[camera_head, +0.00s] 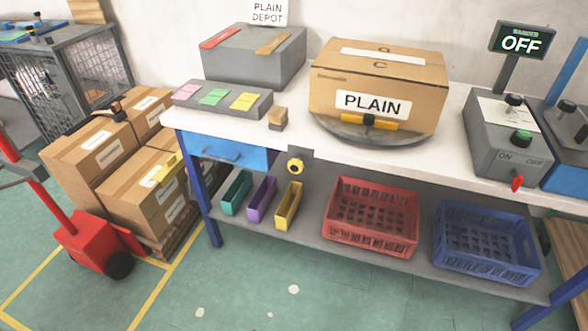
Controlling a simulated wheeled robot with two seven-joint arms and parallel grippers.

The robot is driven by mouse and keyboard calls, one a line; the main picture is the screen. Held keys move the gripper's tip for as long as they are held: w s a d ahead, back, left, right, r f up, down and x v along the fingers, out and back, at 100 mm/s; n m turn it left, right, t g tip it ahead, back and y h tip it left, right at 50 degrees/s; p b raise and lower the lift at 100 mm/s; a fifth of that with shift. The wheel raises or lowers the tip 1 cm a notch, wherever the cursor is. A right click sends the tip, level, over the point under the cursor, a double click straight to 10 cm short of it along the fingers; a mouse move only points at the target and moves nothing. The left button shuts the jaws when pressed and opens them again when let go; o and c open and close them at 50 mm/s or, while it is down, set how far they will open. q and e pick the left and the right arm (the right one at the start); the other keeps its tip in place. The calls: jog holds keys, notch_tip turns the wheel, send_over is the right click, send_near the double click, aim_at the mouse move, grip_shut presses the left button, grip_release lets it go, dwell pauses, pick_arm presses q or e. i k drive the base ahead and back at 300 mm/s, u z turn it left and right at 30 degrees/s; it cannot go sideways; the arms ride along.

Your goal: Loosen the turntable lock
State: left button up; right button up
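A round grey turntable (372,138) sits on the white bench top. A cardboard box (378,78) labelled PLAIN stands on it, its label facing me. A yellow knob (295,166) on a small grey bracket (301,155) is at the bench's front edge, left of and below the turntable. It looks like the turntable lock; whether it is tight or loose cannot be told. A yellow bar with a black middle (370,122) lies across the box's lower front. Neither of my grippers is in view.
Red (371,216) and blue (487,240) crates sit on the lower shelf. A red pallet truck (85,246) and stacked boxes (137,185) are left.

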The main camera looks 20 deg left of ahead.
aim_at(295, 167)
jog(key=k, duration=0.9)
jog(key=u, duration=1.45)
jog(key=i, duration=1)
jog(key=z, duration=0.4)
